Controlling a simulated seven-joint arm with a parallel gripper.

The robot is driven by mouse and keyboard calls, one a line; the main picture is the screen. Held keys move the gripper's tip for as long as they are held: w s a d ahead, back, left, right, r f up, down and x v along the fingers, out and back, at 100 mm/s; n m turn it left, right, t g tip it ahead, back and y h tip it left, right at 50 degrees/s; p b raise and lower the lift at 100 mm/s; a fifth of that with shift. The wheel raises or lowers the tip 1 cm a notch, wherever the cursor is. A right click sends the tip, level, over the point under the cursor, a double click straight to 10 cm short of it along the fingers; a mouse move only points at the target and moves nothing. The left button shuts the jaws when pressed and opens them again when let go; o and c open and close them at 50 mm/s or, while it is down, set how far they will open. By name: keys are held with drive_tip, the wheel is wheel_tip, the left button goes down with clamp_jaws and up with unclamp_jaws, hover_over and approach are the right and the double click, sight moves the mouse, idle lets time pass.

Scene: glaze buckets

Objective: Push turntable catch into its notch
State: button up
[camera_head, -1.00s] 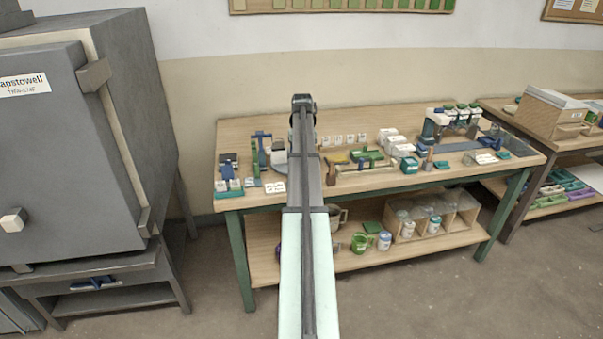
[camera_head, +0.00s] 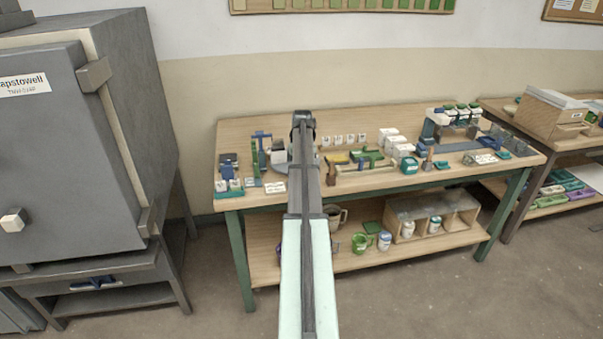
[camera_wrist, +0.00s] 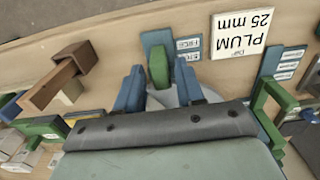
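My gripper (camera_wrist: 158,85) shows two blue fingers in the wrist view, apart from each other. An upright green piece (camera_wrist: 158,62) stands between them with slim gaps on both sides; it may be the turntable's catch, but I cannot be sure. A grey rounded surface (camera_wrist: 210,94), perhaps the turntable, shows partly behind the fingers. The wrist housing hides the rest. In the head view my arm covers most of this spot on the workbench (camera_head: 240,137), and a grey round edge (camera_head: 279,158) shows at its left. The notch cannot be made out.
A card reading "PLUM 25 mm" (camera_wrist: 240,36) lies beside the fingers. A brown wooden block piece (camera_wrist: 62,78) and a green frame (camera_wrist: 268,112) flank them. White jars (camera_head: 390,140) and tools crowd the bench to the right. A grey kiln (camera_head: 80,150) stands at the left.

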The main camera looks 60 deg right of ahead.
clamp_jaws()
drive_tip(key=shift+w+d, duration=0.65)
drive_tip(key=shift+d, duration=0.05)
idle(0.4)
drive_tip(key=shift+o, duration=0.5)
unclamp_jaws()
wheel_tip(320, 180, up, 7)
idle(0.5)
drive_tip(key=shift+a, duration=0.1)
idle(0.3)
